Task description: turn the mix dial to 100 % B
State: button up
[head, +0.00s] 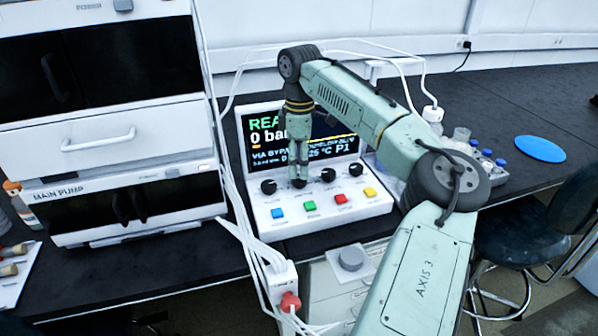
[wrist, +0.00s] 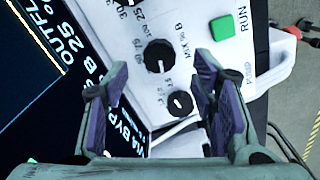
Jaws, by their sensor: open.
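The mix dial (wrist: 159,56) is a black round knob with printed numbers around it and "MIX % B" beside it. In the wrist view it lies ahead of and between my finger ends. A light pointer line shows on it, but I cannot read its setting surely. My gripper (wrist: 160,82) is open and empty, with purple pads either side of a clear gap. In the head view my gripper (head: 299,181) hangs pointing down over the second knob position from the left and hides that knob. I cannot tell whether it touches the panel.
The white control console (head: 322,214) carries a screen (head: 300,138), other black knobs (head: 268,187) and coloured buttons, including the green RUN button (wrist: 222,27). The main pump (head: 130,205) stands left. Bottles (head: 461,134) stand right. Cables and a red-knobbed white box (head: 290,301) are in front.

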aim_at(299, 182)
jog(key=shift+f, duration=2.1)
jog(key=shift+c, duration=0.2)
jog(key=c, duration=1.1)
